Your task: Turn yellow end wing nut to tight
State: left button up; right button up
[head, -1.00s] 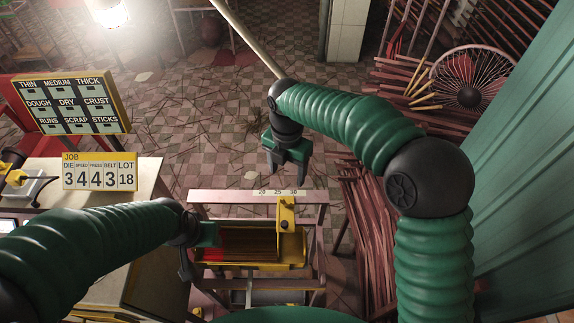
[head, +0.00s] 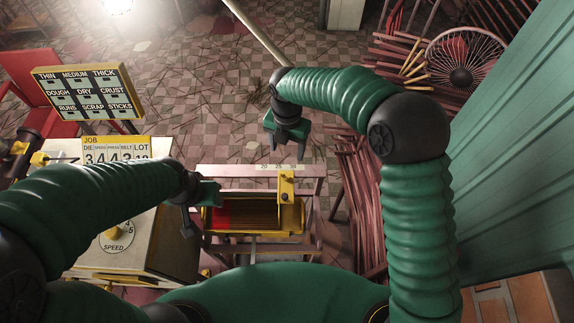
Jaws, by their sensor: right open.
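A yellow end piece (head: 286,185) stands upright at the right end of a yellow tray (head: 250,234) on a pinkish frame. A small dark knob (head: 284,199) shows on its face; it may be the wing nut, but its wings and tightness are too small to tell. My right gripper (head: 286,152) points down with its fingers apart, empty. In the picture it is just above the end piece and apart from it. My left gripper (head: 203,196) is at the tray's left end; its jaws are seen edge-on and I cannot tell whether it touches the tray.
A scale strip marked 20, 25, 30 (head: 278,167) runs along the frame's back bar. A table with a speed dial (head: 115,235) and a job sign (head: 117,150) is at left. Bundled sticks (head: 362,205) and a wire fan (head: 462,72) are at right. The checkered floor behind is littered.

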aim_at(287, 175)
notch_tip(287, 175, down, 16)
jog(key=p, duration=0.2)
jog(key=shift+w+r+p, duration=0.1)
jog(key=shift+p, duration=0.25)
jog(key=shift+c, duration=0.3)
jog(key=c, duration=1.3)
